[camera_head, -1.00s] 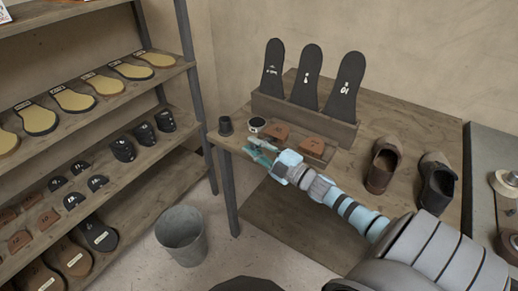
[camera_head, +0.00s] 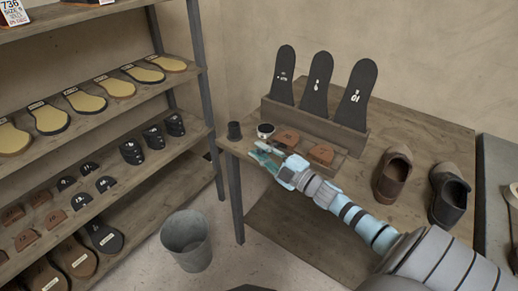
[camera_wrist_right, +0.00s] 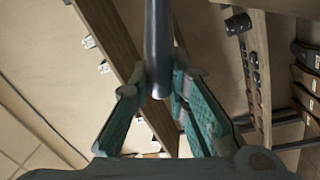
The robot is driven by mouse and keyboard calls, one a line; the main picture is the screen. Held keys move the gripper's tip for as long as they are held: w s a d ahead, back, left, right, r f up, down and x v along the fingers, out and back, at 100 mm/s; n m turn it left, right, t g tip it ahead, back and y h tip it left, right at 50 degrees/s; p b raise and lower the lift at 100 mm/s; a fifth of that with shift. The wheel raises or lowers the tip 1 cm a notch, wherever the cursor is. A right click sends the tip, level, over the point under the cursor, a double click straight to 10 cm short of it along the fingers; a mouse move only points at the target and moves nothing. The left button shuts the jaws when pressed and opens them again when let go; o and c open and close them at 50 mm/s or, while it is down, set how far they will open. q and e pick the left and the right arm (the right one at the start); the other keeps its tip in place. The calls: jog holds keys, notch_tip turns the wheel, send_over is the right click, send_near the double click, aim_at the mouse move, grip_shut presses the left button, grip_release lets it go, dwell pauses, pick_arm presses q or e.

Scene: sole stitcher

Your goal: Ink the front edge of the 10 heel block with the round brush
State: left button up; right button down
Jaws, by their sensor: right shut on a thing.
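My right gripper (camera_head: 262,157) reaches in over the front left corner of the wooden table. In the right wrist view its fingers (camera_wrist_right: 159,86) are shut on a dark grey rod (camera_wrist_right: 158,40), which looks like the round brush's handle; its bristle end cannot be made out. Two brown heel blocks lie on a small board beyond the gripper: a left one (camera_head: 287,138) and a right one (camera_head: 322,154). Their marks are too small to read surely. A round white-rimmed pot (camera_head: 265,130) stands left of the blocks. My left gripper is out of view.
A dark cup (camera_head: 234,131) stands at the table's left corner. A rack (camera_head: 310,122) holds three black soles behind the blocks. Shoes (camera_head: 392,176) stand to the right. A shelf (camera_head: 150,160) of soles and heels is at left, a bucket (camera_head: 186,240) on the floor.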

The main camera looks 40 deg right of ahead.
jog(key=shift+p+v, duration=1.1)
jog(key=shift+v, duration=0.15)
jog(key=shift+b+x, duration=0.9)
jog(key=shift+x, duration=0.35)
jog(key=shift+b+x, duration=0.4)
jog(key=shift+x, duration=0.45)
jog(key=shift+p+v, duration=0.35)
jog(key=shift+v, duration=0.55)
jog(key=shift+s+d+r+p, duration=0.1)
jog(key=shift+s+d+p, duration=0.05)
jog(key=shift+s+p, duration=0.45)
jog(key=shift+s, duration=0.1)
jog(key=s+a+r+p, duration=0.2)
jog(key=a+r+p, duration=0.2)
jog(key=a+p, duration=0.2)
jog(key=shift+a+p, duration=0.4)
jog(key=shift+p, duration=0.35)
jog(key=shift+f, duration=0.1)
